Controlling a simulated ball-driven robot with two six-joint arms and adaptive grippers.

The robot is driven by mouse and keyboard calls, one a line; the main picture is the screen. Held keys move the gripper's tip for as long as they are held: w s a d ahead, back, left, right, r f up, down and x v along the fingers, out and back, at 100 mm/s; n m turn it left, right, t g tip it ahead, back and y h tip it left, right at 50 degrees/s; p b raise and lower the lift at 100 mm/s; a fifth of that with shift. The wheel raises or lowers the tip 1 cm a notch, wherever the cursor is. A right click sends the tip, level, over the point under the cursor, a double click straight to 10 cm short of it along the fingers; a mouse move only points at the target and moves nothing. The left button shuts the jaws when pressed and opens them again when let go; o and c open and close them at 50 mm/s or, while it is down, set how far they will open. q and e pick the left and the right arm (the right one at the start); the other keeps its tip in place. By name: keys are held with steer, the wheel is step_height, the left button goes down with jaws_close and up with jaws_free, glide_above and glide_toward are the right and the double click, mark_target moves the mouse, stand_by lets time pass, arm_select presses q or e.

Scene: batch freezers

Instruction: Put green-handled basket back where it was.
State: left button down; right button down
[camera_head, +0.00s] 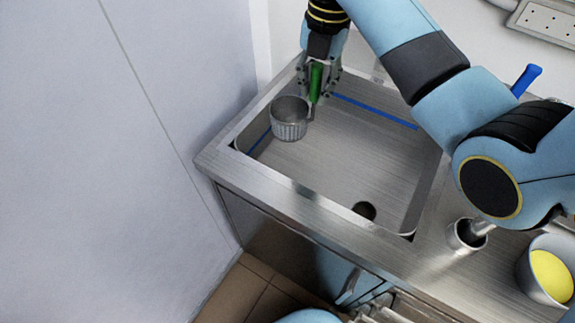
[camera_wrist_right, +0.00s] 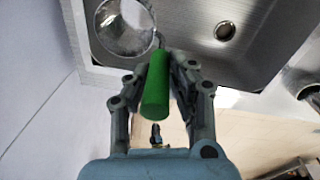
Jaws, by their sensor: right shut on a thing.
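The green-handled basket (camera_head: 289,121) is a small round metal basket with an upright green handle (camera_head: 315,82). It is over the far left corner of the steel sink basin (camera_head: 350,165); I cannot tell whether it touches the bottom. My right gripper (camera_head: 318,88) points down and is shut on the green handle. In the right wrist view the handle (camera_wrist_right: 156,85) lies between the two fingers, and the basket's round opening (camera_wrist_right: 124,24) shows beyond it. My left gripper is not in view.
Blue strips (camera_head: 375,111) run along the basin's far and left sides. The drain hole (camera_head: 365,210) is near the front. A metal cup (camera_head: 466,237) and a bowl with yellow contents (camera_head: 551,274) stand right. A wall (camera_head: 110,140) is close on the left.

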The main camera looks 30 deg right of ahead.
mark_target(314, 98)
step_height(314, 98, down, 5)
steer(key=b, duration=0.3)
steer(key=shift+w+b, duration=0.1)
steer(key=shift+b, duration=0.25)
step_height(314, 98, down, 10)
steer(key=c, duration=1.2)
jaws_free()
steer(key=shift+o, duration=0.2)
steer(key=r, duration=1.2)
steer(key=shift+d, duration=0.35)
steer(key=shift+s, duration=0.2)
